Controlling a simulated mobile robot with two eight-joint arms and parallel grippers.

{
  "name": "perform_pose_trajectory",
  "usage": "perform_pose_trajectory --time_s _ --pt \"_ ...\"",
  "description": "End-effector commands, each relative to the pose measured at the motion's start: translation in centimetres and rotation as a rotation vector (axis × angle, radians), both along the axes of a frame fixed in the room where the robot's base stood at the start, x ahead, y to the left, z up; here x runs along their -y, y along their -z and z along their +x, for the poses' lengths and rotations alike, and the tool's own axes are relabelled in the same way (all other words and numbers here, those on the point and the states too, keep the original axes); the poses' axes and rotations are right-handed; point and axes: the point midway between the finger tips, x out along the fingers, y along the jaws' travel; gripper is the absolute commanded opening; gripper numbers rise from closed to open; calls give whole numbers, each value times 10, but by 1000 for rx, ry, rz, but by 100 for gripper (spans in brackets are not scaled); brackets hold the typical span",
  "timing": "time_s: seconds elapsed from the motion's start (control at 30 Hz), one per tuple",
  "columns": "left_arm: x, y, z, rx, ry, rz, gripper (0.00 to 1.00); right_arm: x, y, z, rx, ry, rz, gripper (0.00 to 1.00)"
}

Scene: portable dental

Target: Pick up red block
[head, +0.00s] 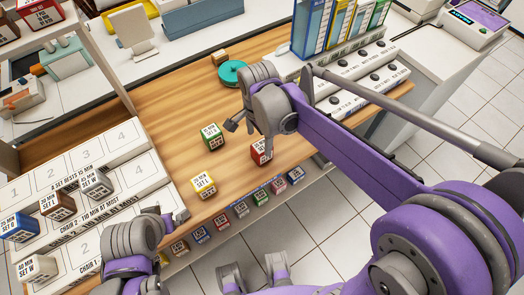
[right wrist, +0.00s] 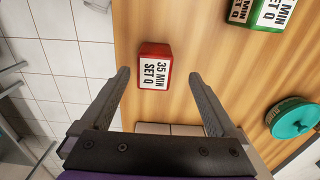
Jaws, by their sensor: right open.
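In the right wrist view the red block (right wrist: 155,66) reads "35 MIN SET Q". My right gripper (head: 246,127) is open and empty, above the counter close to the block. In the right wrist view its fingers (right wrist: 162,82) are spread wide, and the block shows between and slightly beyond their tips, nearer the left finger. My left gripper (head: 172,222) is at the counter's lower left edge; its jaw opening is not clear.
A green block (head: 212,136) and a yellow block (head: 203,185) stand on the counter nearby. A teal round object (head: 233,73) lies behind. Several small blocks line the front shelf (head: 222,221). A white numbered rack (head: 60,170) is at left, blue-and-green folders (head: 340,25) at right.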

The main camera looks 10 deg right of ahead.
Motion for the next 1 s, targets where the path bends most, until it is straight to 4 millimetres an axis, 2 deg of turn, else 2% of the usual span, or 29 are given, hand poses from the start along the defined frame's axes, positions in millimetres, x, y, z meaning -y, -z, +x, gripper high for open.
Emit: perform_pose_trajectory --time_s 0.03,0.27,0.5,0.6,0.83,1.0 --pt "0 1 0 0 0 0 100 0 7 0 0 0 0 95" --pt "0 2 0 -1 0 0 100 1 25 -3 1 -1 0 95" --pt "0 5 -1 -2 0 0 100 3 60 -7 1 -1 0 95" --pt "0 6 -1 -2 0 0 100 3 66 -7 1 -1 0 95" --pt "0 5 -1 -2 0 0 100 3 67 -7 1 -1 0 95" --pt "0 6 -1 -2 0 0 100 3 67 -7 1 -2 0 64"
